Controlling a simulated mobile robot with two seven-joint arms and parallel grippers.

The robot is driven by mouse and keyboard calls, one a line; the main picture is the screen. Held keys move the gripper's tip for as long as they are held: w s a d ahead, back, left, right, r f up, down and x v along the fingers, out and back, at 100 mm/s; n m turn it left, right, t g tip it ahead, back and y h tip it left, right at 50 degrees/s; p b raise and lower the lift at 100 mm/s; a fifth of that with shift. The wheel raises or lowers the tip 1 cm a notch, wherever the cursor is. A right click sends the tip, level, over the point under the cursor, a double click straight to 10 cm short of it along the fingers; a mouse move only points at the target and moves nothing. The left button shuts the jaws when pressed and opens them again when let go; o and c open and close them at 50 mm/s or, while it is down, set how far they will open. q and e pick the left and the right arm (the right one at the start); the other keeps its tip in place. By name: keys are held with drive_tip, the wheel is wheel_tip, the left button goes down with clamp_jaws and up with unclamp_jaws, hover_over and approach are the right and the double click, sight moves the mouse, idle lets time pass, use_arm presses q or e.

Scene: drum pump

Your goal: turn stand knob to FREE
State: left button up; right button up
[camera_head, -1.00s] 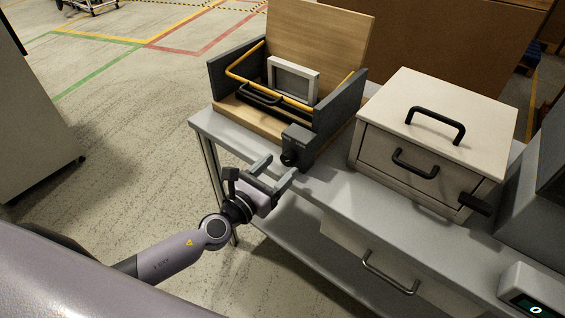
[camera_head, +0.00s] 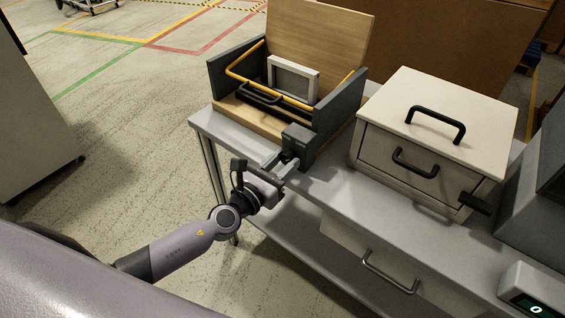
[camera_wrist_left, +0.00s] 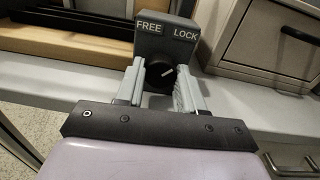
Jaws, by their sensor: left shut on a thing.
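The stand knob (camera_wrist_left: 158,76) is a round black dial with a white pointer line, on the front of a dark grey block (camera_wrist_left: 165,38). The block is marked FREE at its left and LOCK at its right. In the left wrist view the pointer slants up to the right, toward LOCK. My left gripper (camera_wrist_left: 160,82) is shut on the knob, one finger on each side. In the head view my left gripper (camera_head: 283,164) reaches the block's front, and its fingers largely hide the knob. My right gripper is not in view.
The block belongs to a stand (camera_head: 340,110) with dark side walls, a yellow bar and a grey frame (camera_head: 293,80). A beige cabinet (camera_head: 436,130) with black handles stands to its right on the grey table (camera_head: 330,195). Free floor lies to the left.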

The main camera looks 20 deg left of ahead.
use_arm(q)
drive_tip(key=n+b, duration=0.1)
drive_tip(key=n, duration=0.2)
drive_tip(key=shift+n, duration=0.4)
drive_tip(key=n, duration=0.8)
drive_tip(key=shift+n+g, duration=0.3)
drive_tip(key=shift+n, duration=0.1)
drive_tip(key=n+p, duration=0.1)
drive_tip(key=n, duration=0.3)
drive_tip(key=shift+n, duration=0.3)
drive_tip(key=o, duration=1)
drive_tip(key=shift+o, duration=0.2)
drive_tip(key=v, duration=0.7)
